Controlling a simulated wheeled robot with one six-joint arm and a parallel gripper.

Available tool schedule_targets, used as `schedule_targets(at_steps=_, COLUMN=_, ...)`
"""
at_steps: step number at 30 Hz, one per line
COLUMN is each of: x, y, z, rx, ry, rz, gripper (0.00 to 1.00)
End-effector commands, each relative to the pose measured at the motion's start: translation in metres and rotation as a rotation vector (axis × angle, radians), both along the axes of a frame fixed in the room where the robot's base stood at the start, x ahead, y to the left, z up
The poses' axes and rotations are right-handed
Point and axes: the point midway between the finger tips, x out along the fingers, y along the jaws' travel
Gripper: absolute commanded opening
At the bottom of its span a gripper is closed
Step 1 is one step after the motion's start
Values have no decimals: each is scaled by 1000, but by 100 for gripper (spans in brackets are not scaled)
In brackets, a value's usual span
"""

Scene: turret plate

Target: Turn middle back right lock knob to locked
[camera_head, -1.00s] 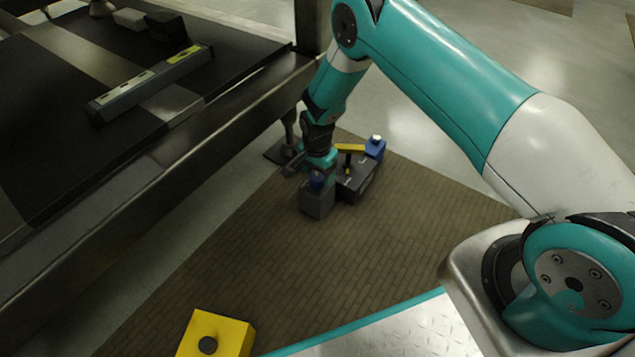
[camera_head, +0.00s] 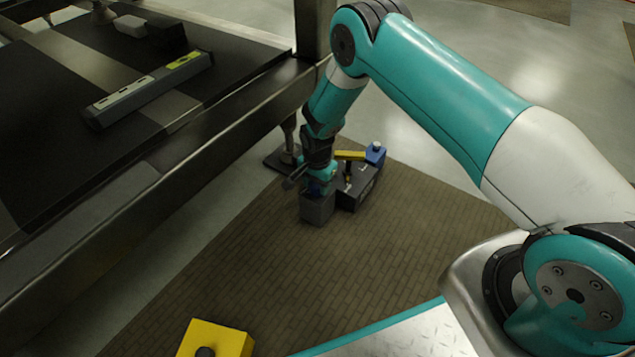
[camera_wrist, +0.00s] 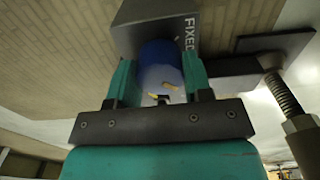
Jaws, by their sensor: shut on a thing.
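A blue round knob (camera_wrist: 160,60) stands on a grey block with the word "FIXED" on its face, seen in the wrist view. My gripper (camera_wrist: 160,78) has its two teal fingers on either side of the knob and is shut on it. In the head view, my gripper (camera_head: 319,181) is at the grey block (camera_head: 317,208) on the floor mat, and only a little blue of the knob shows. The knob's pointer and its locked or unlocked marks cannot be read.
A metal table frame (camera_head: 240,115) runs along the left. A yellow box (camera_head: 215,341) lies near the front. The mat between is clear.

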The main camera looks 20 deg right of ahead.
Motion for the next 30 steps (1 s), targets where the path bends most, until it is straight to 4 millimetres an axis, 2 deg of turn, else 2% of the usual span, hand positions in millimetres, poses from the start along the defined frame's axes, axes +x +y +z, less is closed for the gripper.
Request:
schedule_targets(at_steps=11, x=0, y=0, z=3, rx=-1, ry=1, rz=195, gripper=22)
schedule_targets(at_steps=30, x=0, y=0, z=2, rx=-1, ry=0, rz=797, gripper=22)
